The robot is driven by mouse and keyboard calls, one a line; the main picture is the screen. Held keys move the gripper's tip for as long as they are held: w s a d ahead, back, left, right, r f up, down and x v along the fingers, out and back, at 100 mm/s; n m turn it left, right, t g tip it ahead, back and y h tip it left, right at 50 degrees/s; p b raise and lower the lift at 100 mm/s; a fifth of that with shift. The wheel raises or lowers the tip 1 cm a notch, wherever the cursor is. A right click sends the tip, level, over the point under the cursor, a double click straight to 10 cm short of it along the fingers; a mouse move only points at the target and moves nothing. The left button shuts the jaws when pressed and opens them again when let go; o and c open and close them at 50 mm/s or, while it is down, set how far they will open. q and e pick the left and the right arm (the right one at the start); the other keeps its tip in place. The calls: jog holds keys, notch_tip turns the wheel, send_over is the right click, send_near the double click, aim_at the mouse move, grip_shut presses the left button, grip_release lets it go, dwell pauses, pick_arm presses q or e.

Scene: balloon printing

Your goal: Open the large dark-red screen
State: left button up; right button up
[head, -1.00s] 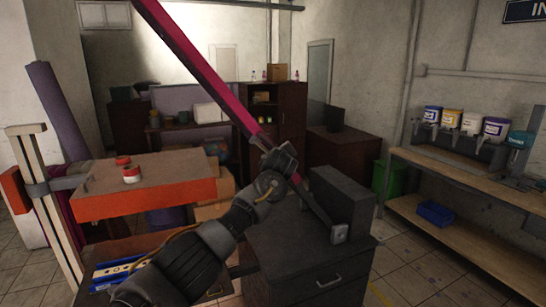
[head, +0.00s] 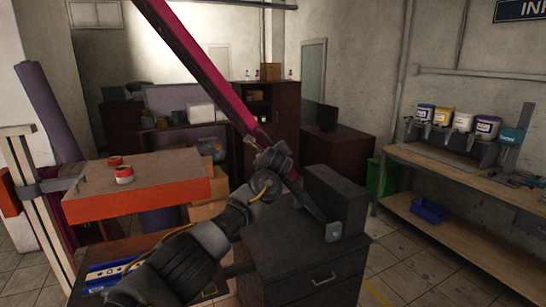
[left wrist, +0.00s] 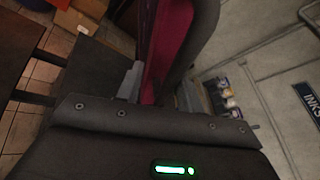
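The large dark-red screen (head: 195,55) shows edge-on in the head view as a long magenta bar. It is raised and tilted, running from the top left down to a grey bracket (head: 333,231) beside a dark block. My left gripper (head: 272,160) is at the lower part of the screen and seems to touch it. The screen also shows in the left wrist view (left wrist: 172,45), with dark parts on both sides of it. The fingertips are hidden or too dark, so I cannot tell if they are shut. My right gripper is not in view.
A dark cabinet (head: 305,260) stands under the screen's lower end. An orange-sided board (head: 140,200) with small red-and-white containers (head: 123,173) is at the left. Paint buckets (head: 463,121) stand above a wooden workbench (head: 480,178) at the right. Open tiled floor lies between.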

pick_arm(q)
jog(key=b+v, duration=0.6)
jog(key=v, duration=0.4)
jog(key=shift+s, duration=0.3)
